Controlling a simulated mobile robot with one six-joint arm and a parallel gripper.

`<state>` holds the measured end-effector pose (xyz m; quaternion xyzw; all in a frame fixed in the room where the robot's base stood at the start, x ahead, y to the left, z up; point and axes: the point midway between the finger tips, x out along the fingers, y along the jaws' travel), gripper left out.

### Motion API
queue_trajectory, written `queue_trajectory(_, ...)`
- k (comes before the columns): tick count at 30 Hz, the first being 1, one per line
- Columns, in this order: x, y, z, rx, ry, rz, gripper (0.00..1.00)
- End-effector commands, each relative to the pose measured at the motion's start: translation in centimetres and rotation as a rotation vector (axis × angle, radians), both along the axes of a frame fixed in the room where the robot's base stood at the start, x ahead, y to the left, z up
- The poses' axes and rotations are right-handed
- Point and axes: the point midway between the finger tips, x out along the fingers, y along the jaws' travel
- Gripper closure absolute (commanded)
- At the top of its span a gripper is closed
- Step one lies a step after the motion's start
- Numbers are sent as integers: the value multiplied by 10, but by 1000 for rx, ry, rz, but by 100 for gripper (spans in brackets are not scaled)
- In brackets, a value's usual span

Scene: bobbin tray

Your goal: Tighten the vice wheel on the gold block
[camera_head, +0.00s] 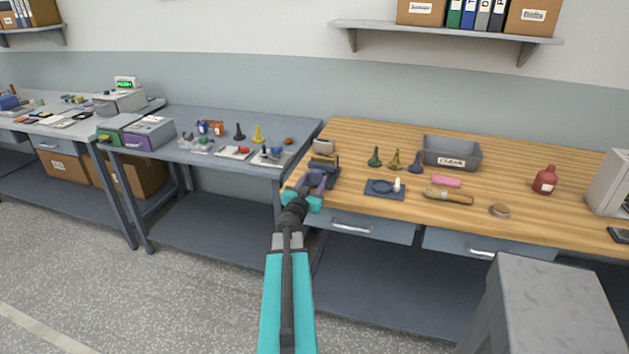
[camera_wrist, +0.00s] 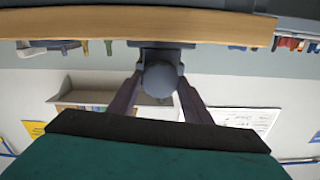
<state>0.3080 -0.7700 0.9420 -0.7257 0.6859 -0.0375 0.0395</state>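The dark blue-grey vice (camera_head: 325,163) stands at the left front corner of the wooden bench. A tan block (camera_head: 324,147) shows at its top; I cannot tell for sure that it is the gold block. My gripper (camera_head: 316,181) is at the front of the vice. In the wrist view, the vice's round dark wheel (camera_wrist: 160,79) sits between the two fingers of my gripper (camera_wrist: 160,88). The fingers are apart, one on each side of the wheel, with what look like narrow gaps. The block is hidden in the wrist view.
The wooden bench (camera_head: 560,221) also holds a blue-grey plate with a ring (camera_head: 382,187), coloured funnel-shaped pieces, a brush (camera_head: 448,196), a grey "CLEAN" bin (camera_head: 451,152) and a red bottle (camera_head: 545,180). A grey table (camera_head: 190,115) with small parts stands to the left.

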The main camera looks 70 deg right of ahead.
Motion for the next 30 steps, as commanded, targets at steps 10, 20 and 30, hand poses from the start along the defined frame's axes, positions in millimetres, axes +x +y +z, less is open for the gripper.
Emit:
queue_trajectory(10,0,0,0,3,-41,1,78)
queue_trajectory(20,0,0,0,13,-223,1,78)
queue_trajectory(30,0,0,-1,24,-412,1,77)
